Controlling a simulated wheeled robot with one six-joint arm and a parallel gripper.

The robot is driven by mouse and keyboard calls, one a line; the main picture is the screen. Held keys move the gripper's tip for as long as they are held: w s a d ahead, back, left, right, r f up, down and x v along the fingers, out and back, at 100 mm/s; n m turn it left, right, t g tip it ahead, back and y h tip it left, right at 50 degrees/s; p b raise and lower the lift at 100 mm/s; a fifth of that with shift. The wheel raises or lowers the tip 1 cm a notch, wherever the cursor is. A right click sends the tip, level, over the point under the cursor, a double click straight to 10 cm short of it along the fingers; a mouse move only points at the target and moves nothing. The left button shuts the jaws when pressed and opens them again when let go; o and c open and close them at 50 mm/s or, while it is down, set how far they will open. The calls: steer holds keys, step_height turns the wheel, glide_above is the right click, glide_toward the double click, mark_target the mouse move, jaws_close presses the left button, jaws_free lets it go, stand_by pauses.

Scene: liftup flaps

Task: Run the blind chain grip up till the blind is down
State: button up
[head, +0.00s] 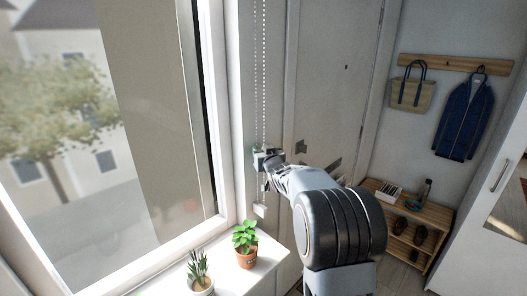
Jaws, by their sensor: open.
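The white beaded blind chain (263,75) hangs in two strands on the wall strip right of the window. My gripper (264,158) is at the chain's lower part, with its jaws open around or just in front of it; I cannot tell which. The chain grip cannot be made out clearly and may be hidden by the jaws. A small pale block (260,210) sits below the gripper, near the chain's lower end.
A white sill (225,277) below the window holds a green potted plant (246,246) and a spiky potted plant (200,275). A door (335,90) stands behind my arm. A wooden shoe rack (412,220) and hooks with a bag and jacket are at right.

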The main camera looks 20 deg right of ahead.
jaws_close()
stand_by(0.4)
